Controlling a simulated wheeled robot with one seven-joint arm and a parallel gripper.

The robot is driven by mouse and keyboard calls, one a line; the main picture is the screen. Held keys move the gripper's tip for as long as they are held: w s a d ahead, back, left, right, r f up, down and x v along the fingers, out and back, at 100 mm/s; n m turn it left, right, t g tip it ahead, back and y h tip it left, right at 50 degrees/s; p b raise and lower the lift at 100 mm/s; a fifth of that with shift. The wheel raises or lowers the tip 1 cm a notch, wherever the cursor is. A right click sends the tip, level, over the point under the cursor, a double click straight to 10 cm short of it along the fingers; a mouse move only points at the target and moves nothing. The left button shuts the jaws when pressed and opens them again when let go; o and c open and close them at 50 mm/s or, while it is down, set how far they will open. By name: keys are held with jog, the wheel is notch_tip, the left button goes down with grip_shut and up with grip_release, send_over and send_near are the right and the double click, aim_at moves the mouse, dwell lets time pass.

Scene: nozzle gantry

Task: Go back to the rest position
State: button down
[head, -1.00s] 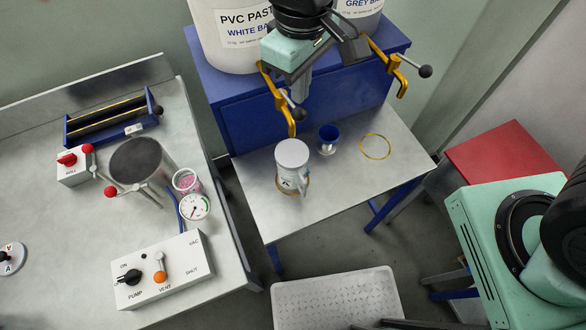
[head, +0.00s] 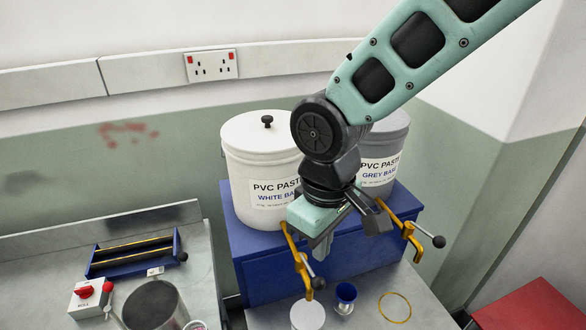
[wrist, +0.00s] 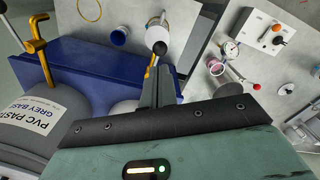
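My gripper (head: 322,246) hangs in front of the two paste pails, above the blue stand, between the two yellow taps. Its fingers (wrist: 159,88) look closed together in the wrist view, with nothing held between them. The white base pail (head: 262,170) stands on the left and the grey base pail (head: 382,150) on the right, partly hidden behind my arm. The left tap (head: 299,262) is just left of my gripper and the right tap (head: 408,238) is to its right. No marker of a rest position shows.
A red top (head: 535,305) is at lower right.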

jog(key=s+d+f+m+b, duration=0.1)
jog(key=s+d+f+b, duration=0.6)
jog(key=s+b, duration=0.3)
jog(key=shift+s+d+f+y+b, duration=0.35)
jog(key=shift+s+d, duration=0.2)
jog(key=shift+s, duration=0.1)
jog(key=shift+r+m, duration=0.1)
jog(key=shift+m, duration=0.2)
